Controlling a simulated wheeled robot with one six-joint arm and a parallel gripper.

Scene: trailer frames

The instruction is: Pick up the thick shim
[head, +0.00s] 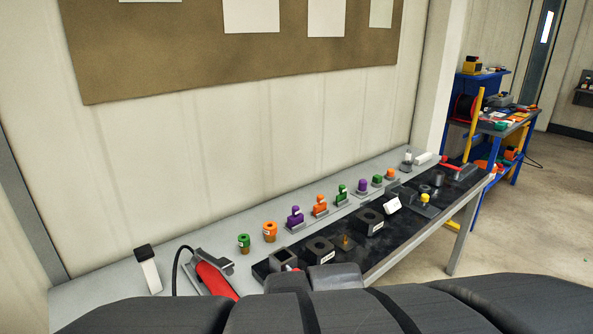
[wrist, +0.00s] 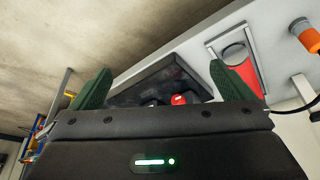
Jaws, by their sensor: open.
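I cannot tell which piece is the thick shim; none of the small parts is clearly a shim at this size. My gripper (wrist: 160,68) is open in the wrist view, with its two green fingers wide apart and nothing between them. Beyond the fingers lies the dark tray (wrist: 152,80), with a small red-topped part (wrist: 178,99) on it. My arm covers the near end, and the fingers do not clearly show there.
A row of small coloured parts stands along the wall side, among them a purple one (head: 295,217) and an orange one (head: 270,231). A red tool (head: 214,279) with a black cable lies at the near left beside a white-and-black post (head: 149,270). A blue-framed bench (head: 468,205) stands farther back.

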